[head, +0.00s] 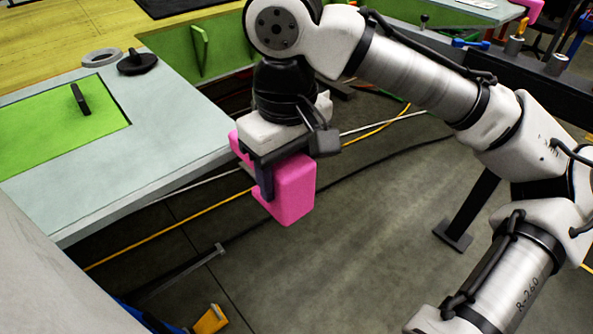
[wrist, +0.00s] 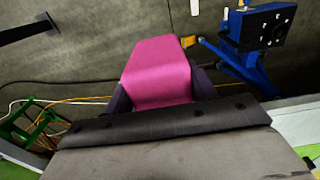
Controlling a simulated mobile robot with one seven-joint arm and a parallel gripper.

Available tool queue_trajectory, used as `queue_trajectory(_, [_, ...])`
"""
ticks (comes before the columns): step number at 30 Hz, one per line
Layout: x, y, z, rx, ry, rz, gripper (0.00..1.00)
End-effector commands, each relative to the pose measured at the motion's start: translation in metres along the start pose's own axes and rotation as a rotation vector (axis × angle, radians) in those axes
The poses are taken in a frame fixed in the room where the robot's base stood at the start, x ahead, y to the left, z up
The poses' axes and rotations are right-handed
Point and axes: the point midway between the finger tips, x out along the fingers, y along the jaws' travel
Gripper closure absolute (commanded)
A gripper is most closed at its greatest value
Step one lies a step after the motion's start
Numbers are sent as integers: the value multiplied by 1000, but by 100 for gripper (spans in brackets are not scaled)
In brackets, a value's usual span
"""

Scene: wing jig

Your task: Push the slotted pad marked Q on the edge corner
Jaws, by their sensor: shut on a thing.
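A pink slotted pad (head: 293,190) is held in my gripper (head: 268,178) beside the right corner of the pale table (head: 190,130). A smaller pink part of it shows left of the gripper, close against the table edge in the picture. I cannot tell whether the pad touches the edge or the edge lies in its slot. In the wrist view the pad (wrist: 160,68) sits between the two dark fingers of my gripper (wrist: 162,92), which are shut on it. No letter Q is readable, and the slot is mostly hidden.
On the table are a green panel (head: 50,125) with a dark handle, a black knob (head: 137,62) and a grey ring (head: 101,57). Cables (head: 165,233) cross the open floor below. A blue stand (wrist: 245,70) shows in the wrist view. Another pink piece (head: 530,8) is far right.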

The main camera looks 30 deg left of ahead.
Motion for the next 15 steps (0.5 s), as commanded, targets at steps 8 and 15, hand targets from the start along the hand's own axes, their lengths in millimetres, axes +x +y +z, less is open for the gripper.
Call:
queue_trajectory(8, [1, 0, -28, 0, 1, 2, 71])
queue_trajectory(15, [1, 0, -42, 1, 1, 1, 71])
